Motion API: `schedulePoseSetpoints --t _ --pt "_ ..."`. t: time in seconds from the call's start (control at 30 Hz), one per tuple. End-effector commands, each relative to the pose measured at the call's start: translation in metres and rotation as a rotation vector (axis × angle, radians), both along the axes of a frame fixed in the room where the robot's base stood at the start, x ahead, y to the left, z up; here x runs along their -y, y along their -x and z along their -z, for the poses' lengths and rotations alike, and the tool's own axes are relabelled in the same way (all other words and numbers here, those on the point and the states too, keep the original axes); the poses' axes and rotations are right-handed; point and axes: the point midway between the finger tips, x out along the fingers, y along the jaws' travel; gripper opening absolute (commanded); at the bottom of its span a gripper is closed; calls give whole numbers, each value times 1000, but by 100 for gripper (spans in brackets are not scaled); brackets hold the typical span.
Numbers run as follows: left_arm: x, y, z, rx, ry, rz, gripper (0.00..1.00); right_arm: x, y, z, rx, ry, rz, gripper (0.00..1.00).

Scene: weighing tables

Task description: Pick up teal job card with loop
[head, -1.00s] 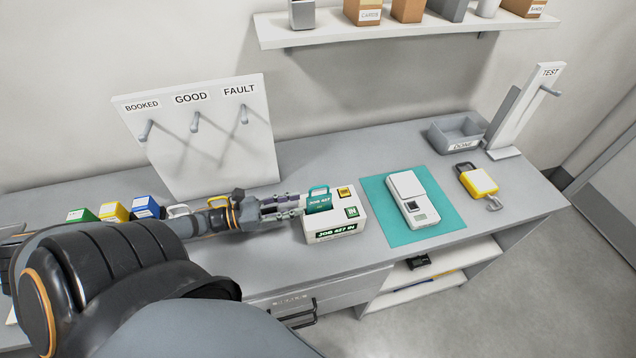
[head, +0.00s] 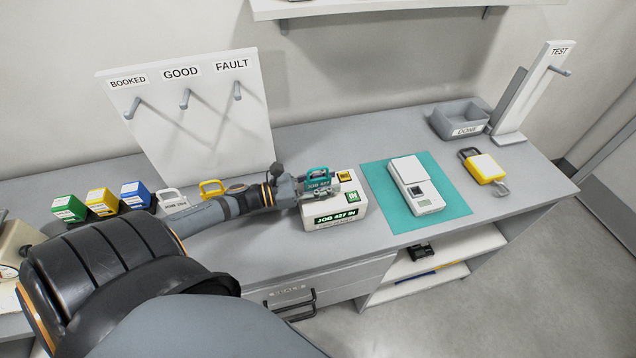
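The teal job card with a loop (head: 317,180), marked JOB 427, stands upright at the white JOB 427 IN box (head: 337,213) on the table. My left gripper (head: 322,189) reaches in from the left and is at the card, with finger parts in front of and behind it. The fingers partly cover the card's lower part. I cannot tell whether they are closed on it or still apart. My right gripper is not in view.
A white scale (head: 415,184) sits on a teal mat (head: 396,218) to the right. Beyond are a yellow padlock-shaped tag (head: 486,169), a grey DONE tray (head: 467,130) and a TEST stand (head: 527,97).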

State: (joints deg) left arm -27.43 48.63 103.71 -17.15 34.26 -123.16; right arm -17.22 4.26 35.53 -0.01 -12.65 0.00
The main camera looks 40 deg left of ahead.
Motion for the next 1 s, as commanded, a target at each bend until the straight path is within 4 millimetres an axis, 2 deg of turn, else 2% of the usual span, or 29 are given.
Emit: schedulePoseSetpoints --t 0.03,0.27,0.63,0.77,1.0 --pt "0 0 0 0 0 0 33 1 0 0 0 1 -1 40" --pt "0 0 0 0 0 0 1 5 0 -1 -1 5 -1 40" --pt "0 0 -3 -1 -1 1 0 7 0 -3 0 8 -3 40" --pt "0 1 -26 0 -4 4 0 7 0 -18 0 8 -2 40" --pt "0 1 -84 -1 -2 3 0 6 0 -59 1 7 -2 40"
